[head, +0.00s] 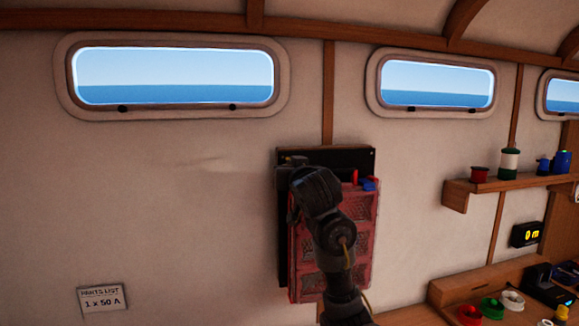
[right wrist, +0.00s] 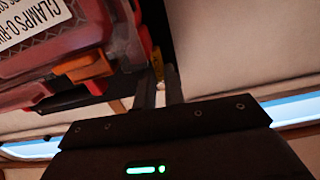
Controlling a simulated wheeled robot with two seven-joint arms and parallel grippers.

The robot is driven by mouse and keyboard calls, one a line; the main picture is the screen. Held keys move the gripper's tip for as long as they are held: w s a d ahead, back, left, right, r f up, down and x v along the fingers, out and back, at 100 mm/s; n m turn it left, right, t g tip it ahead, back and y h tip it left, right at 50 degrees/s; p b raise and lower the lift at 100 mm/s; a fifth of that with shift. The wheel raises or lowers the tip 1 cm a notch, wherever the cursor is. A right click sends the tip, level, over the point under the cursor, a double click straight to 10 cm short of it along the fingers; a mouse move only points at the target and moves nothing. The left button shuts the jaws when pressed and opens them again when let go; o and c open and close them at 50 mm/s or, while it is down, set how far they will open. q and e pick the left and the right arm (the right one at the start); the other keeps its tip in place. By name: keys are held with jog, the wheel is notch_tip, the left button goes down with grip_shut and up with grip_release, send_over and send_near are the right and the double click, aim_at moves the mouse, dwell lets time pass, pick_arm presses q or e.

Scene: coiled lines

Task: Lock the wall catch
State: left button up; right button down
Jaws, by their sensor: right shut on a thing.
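A red case (head: 362,235) hangs upright against a black wall panel (head: 330,157). A small tan-and-dark fitting, apparently the wall catch (head: 291,160), shows at the panel's upper left. My right arm crosses in front of the case and hides much of it. In the right wrist view the case (right wrist: 60,42), with a white label and an orange latch (right wrist: 86,68), is close at upper left. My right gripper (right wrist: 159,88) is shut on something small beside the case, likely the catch. The held part itself is hard to make out. My left gripper is not in view.
A small shelf (head: 515,193) with spools projects from the wall at right. Below it, a wooden bench (head: 455,288) carries coloured rings and a dark device. The wall left of the panel is clear.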

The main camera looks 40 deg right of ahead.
jog(key=shift+n, duration=0.3)
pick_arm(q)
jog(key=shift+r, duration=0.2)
pick_arm(e)
jog(key=c, duration=1.5)
grip_release()
